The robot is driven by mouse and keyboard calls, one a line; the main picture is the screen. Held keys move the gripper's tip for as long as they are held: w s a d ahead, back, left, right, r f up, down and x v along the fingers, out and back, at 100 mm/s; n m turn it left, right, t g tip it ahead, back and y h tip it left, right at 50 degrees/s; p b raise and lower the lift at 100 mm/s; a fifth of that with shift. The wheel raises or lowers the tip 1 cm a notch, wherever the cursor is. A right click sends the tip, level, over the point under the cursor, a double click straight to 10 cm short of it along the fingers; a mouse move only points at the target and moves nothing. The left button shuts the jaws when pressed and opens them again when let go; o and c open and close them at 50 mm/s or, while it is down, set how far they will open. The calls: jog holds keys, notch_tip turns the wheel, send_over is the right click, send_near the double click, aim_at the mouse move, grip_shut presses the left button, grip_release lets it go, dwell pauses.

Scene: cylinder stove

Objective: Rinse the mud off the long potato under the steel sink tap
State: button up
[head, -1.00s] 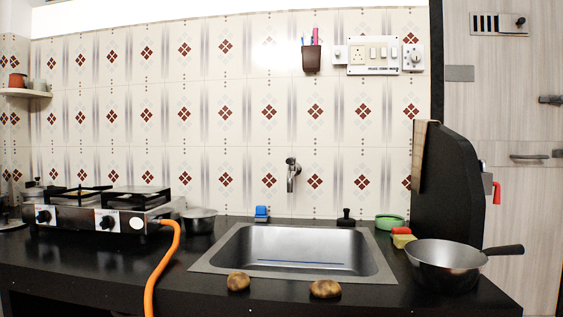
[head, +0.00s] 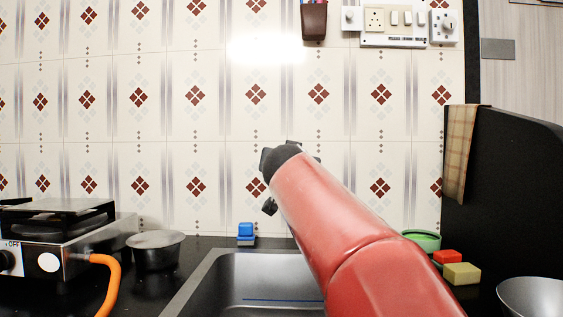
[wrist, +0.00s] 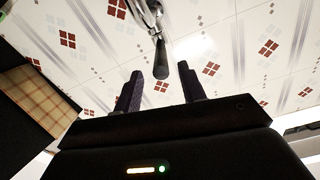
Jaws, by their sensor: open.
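My gripper (wrist: 160,78) is open and shows no object held between its two dark fingers. In the wrist view, the steel tap (wrist: 146,22) comes down from the tiled wall. Its dark lower end shows between the fingertips; whether they touch it I cannot tell. In the head view my red arm reaches up over the sink toward the wall and hides most or all of the tap. The steel sink (head: 205,272) shows its left rim and part of its basin. No potato is in either current view.
A stove (head: 58,240) with an orange hose (head: 108,285) and a dark pot (head: 155,250) stand left. A blue item (head: 246,232) sits behind the sink. On the right are a green bowl (head: 424,239), a sponge (head: 462,273), a pan (head: 535,297) and a black panel (head: 510,200).

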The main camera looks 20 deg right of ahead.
jog(key=p+x, duration=0.2)
jog(key=x, duration=0.5)
jog(key=shift+w+d+r, duration=0.1)
jog(key=shift+w, duration=0.25)
jog(key=shift+c, duration=0.4)
grip_shut()
